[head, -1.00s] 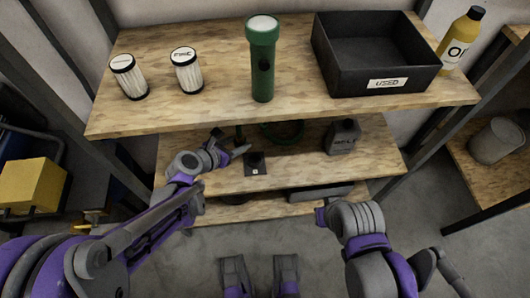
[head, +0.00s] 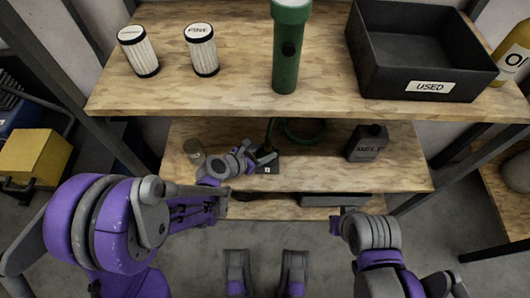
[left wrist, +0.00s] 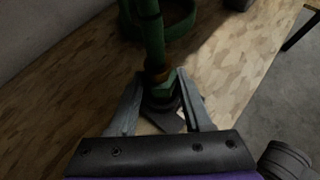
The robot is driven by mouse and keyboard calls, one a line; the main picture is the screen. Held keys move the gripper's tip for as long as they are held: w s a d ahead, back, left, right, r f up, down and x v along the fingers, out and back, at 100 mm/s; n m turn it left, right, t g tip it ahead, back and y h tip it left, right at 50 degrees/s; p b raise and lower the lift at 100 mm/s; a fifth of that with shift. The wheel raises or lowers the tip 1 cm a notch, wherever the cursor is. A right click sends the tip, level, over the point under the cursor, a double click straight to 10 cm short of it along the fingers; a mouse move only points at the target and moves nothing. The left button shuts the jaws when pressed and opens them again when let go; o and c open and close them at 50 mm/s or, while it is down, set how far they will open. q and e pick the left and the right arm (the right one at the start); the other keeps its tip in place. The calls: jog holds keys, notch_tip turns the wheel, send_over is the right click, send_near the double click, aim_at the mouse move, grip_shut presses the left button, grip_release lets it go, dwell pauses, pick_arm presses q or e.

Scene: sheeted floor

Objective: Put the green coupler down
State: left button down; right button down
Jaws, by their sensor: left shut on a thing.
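The green coupler (left wrist: 164,88) sits between the fingers of my left gripper (left wrist: 166,104) in the left wrist view, with a green tube rising from it. In the head view my left gripper (head: 264,156) is over the middle shelf (head: 225,145), shut on the coupler, which is mostly hidden there. A small dark plate with a white label (head: 268,169) lies just below the gripper. Whether the coupler touches it, I cannot tell. My right gripper (head: 337,225) is low in front of the shelves, and its fingers are not clear.
A green hose coil (head: 302,131) lies behind the gripper. A dark grey bottle (head: 367,143) stands to the right, a small jar (head: 194,151) to the left.

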pick_arm(q)
jog(key=shift+f, duration=0.35)
jog(key=c, duration=0.8)
grip_release()
jog(key=shift+f, duration=0.1)
jog(key=o, duration=0.5)
